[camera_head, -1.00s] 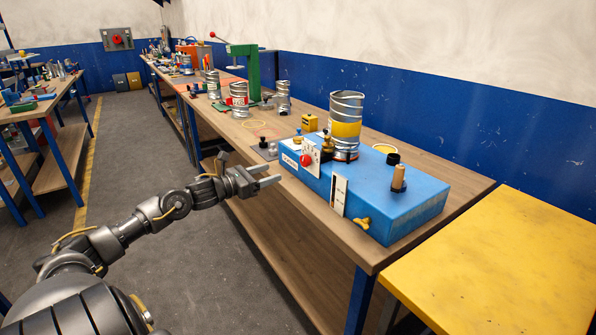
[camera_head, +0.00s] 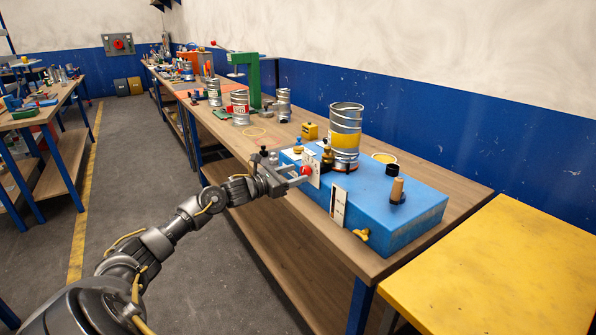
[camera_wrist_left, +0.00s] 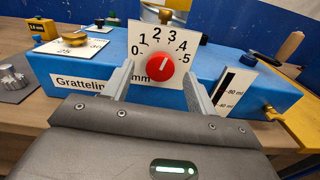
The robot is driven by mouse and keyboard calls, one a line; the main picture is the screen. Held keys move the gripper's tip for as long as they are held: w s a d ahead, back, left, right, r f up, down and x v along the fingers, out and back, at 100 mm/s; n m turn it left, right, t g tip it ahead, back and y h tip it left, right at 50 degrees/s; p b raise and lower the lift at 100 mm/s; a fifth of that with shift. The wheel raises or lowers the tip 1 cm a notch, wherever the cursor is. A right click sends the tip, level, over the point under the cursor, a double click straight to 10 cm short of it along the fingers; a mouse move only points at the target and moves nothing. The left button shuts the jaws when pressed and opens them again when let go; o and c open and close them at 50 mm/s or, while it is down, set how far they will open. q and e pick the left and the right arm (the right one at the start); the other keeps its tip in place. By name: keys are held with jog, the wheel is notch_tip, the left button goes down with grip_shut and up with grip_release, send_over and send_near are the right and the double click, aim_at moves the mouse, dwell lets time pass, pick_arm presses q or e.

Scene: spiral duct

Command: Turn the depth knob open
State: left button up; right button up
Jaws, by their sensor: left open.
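The depth knob is a round red knob (camera_wrist_left: 160,68) with a white pointer line, on a white dial plate (camera_wrist_left: 135,42) numbered 0 to 5 in the left wrist view. Its pointer aims up, slightly right, near the 3. The knob (camera_head: 306,170) also shows in the head view on the front of the blue machine (camera_head: 415,215). My left gripper (camera_head: 300,176) is open in front of the dial. In the wrist view its two fingers (camera_wrist_left: 157,88) stand on either side of the knob, apart from it as far as I can tell. My right gripper is not in view.
A metal spiral duct (camera_head: 346,120) with a yellow band stands on the machine. A yellow wing knob (camera_head: 361,234) sticks out at the front right, beside a gauge plate (camera_head: 338,204). Wooden bench (camera_head: 440,171) continues behind, with cans and a green press (camera_head: 252,82).

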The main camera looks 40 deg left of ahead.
pick_arm(q)
jog(key=shift+w+d, duration=0.25)
jog(key=shift+w, duration=0.6)
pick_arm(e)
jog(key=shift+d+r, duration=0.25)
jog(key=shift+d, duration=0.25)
pick_arm(q)
jog(key=c, duration=1)
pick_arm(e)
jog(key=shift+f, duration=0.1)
